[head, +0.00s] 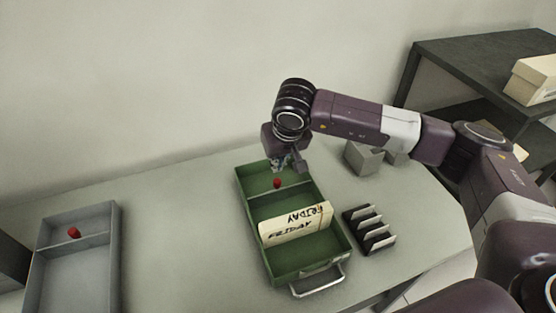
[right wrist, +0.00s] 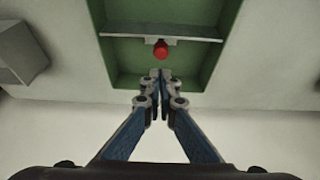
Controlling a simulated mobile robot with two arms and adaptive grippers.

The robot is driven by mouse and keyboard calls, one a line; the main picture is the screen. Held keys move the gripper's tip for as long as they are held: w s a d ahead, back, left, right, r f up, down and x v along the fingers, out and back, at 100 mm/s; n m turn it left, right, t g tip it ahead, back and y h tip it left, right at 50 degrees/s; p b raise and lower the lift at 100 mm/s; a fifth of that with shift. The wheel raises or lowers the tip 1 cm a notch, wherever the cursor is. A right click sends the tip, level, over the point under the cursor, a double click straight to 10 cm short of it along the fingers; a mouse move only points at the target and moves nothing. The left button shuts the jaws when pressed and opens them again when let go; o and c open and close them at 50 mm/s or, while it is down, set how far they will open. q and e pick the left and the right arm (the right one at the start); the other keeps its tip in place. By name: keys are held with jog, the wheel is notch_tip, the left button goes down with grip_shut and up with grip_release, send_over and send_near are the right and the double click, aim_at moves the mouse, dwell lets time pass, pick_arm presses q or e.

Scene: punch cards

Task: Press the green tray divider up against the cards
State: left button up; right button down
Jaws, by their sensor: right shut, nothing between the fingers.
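The green tray (head: 340,237) stands on the table with a metal handle at its near end. Its divider (head: 263,193) crosses the tray toward the far end and carries a red knob (head: 277,183). The cream cards (head: 296,224), marked FRIDAY, stand in the tray nearer the handle, with a gap between them and the divider. My right gripper (head: 284,168) is over the tray's far end, behind the divider. In the right wrist view the gripper (right wrist: 160,75) is shut and empty, close to the red knob (right wrist: 160,49) and the divider (right wrist: 190,36) but apart from them. My left gripper is not in view.
A grey tray (head: 117,262) with its own red-knobbed divider lies at the left. A black rack (head: 369,228) with pale slats stands right of the green tray. Grey blocks (head: 363,158) sit behind it. A dark shelf (head: 440,62) holds a cream box (head: 533,80). The table between the trays is clear.

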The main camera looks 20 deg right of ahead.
aim_at(278, 189)
jog(key=b+x, duration=0.1)
jog(key=x, duration=0.3)
jog(key=shift+w, duration=0.15)
jog(key=b+x, duration=0.2)
jog(key=b, duration=0.1)
jog(key=shift+f, duration=0.3)
jog(key=shift+w+f+b, duration=0.25)
jog(key=shift+f+b, duration=0.2)
jog(key=shift+b, duration=0.15)
jog(key=shift+f, duration=0.1)
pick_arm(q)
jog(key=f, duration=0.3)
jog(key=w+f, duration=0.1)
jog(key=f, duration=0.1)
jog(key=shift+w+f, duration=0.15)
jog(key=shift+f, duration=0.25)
